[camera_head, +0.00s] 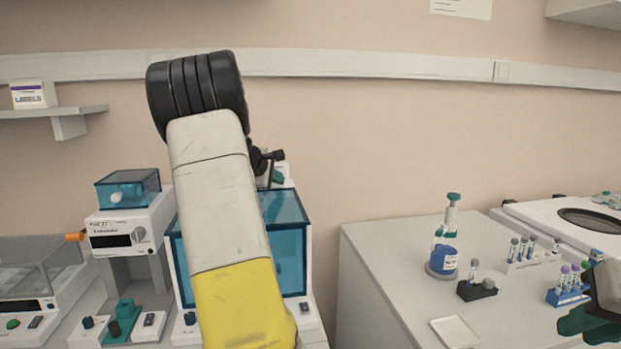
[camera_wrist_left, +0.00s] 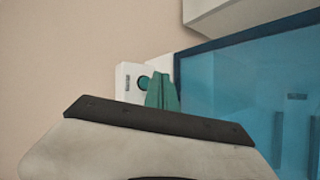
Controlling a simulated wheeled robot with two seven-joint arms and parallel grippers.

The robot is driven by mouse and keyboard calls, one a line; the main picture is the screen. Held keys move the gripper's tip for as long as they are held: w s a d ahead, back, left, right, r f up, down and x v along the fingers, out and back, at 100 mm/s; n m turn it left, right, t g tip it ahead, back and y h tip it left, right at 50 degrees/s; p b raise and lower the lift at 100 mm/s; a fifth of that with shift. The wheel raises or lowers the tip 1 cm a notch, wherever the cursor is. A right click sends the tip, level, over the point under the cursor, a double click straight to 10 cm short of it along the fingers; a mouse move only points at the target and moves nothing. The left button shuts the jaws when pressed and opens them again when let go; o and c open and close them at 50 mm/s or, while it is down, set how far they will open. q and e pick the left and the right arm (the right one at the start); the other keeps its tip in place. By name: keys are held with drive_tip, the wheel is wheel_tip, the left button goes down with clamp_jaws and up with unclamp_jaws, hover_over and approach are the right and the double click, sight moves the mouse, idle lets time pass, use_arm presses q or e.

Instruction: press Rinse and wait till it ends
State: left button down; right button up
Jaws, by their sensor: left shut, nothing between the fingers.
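A machine with a blue see-through cover (camera_head: 288,245) stands behind my left arm. In the left wrist view its blue window (camera_wrist_left: 245,85) fills the right side, next to a white panel with a round teal button (camera_wrist_left: 143,82). I cannot read a label on the button or tell if it is pressed. My left gripper (camera_wrist_left: 162,92) is shut and empty, its green fingers right beside the button; contact cannot be told. In the head view the left gripper (camera_head: 276,177) is mostly hidden behind my arm. My right gripper (camera_head: 588,325) shows partly at the right edge; its jaws are unclear.
A smaller device with a blue lid (camera_head: 128,188) and small knobbed units stand to the left. On the right bench are a blue-liquid bottle (camera_head: 443,245), a dark holder (camera_head: 477,289), tube racks (camera_head: 568,295) and a white tray (camera_head: 455,331). A gap separates the benches.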

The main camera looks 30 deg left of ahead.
sight(280, 196)
idle(0.8)
use_arm(q)
drive_tip(key=shift+w+a, duration=0.25)
drive_tip(key=shift+w, duration=0.05)
drive_tip(key=shift+w+a, duration=0.3)
drive_tip(key=shift+w, duration=0.05)
idle(0.7)
idle(0.3)
drive_tip(key=shift+s+d, duration=0.6)
drive_tip(key=shift+s, duration=0.05)
drive_tip(key=shift+s+d, duration=0.8)
drive_tip(key=shift+s, duration=0.2)
drive_tip(key=shift+s+d, duration=0.8)
drive_tip(key=shift+s, duration=0.15)
